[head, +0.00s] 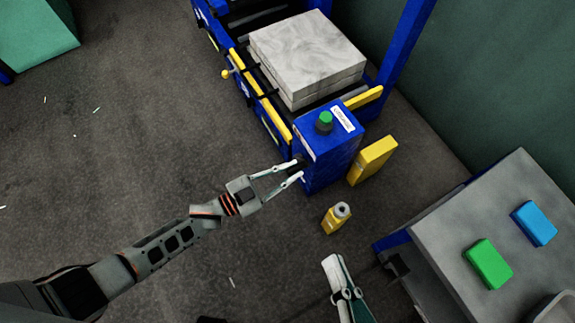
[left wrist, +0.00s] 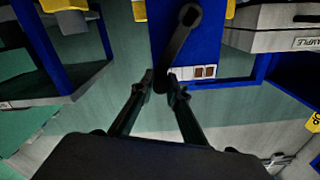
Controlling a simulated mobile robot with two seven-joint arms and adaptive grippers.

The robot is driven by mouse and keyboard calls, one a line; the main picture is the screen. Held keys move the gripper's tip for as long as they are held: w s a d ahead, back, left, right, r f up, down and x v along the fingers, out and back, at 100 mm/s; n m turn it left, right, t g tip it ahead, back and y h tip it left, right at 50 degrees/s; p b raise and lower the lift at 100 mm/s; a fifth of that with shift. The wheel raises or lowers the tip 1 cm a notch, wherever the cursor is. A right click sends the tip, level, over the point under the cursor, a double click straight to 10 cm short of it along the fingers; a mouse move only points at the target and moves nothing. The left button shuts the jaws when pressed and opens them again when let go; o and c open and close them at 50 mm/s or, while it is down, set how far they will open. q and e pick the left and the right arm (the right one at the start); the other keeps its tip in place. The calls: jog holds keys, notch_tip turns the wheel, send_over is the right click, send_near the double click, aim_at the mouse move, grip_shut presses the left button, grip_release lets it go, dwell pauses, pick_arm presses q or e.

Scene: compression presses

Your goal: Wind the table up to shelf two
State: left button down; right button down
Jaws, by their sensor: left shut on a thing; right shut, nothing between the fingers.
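A blue box (head: 323,155) with a green knob (head: 324,122) on top stands at the near end of a blue roller frame. In the left wrist view, a dark crank arm (left wrist: 180,35) is on a blue face. My left gripper (head: 299,169) is at the left side of the box; in the left wrist view, its fingers (left wrist: 161,82) are shut on the crank's lower end. The crank is mostly hidden in the head view. My right gripper (head: 336,260) is shut and empty, low in the head view. I cannot tell which level is shelf two.
Pale slabs (head: 308,50) are stacked on the roller frame. A yellow block (head: 373,160) and a yellow bottle (head: 335,219) stand on the floor by the box. A grey bench (head: 465,215) at right bears a green block (head: 488,263) and a blue block (head: 534,223). Floor at left is mostly clear.

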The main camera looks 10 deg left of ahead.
pick_arm(q)
jog(key=shift+s+d+f, duration=0.25)
jog(key=shift+s+f, duration=0.25)
jog(key=shift+s, duration=0.1)
jog(key=c, duration=2)
grip_release()
jog(key=shift+o, duration=0.2)
jog(key=shift+w+r, duration=0.1)
jog(key=shift+w, duration=0.1)
jog(key=shift+a+r, duration=0.1)
jog(key=shift+a, duration=0.05)
jog(key=shift+a, duration=0.25)
jog(key=v, duration=1.1)
jog(key=shift+s, duration=0.25)
jog(key=shift+a, duration=0.1)
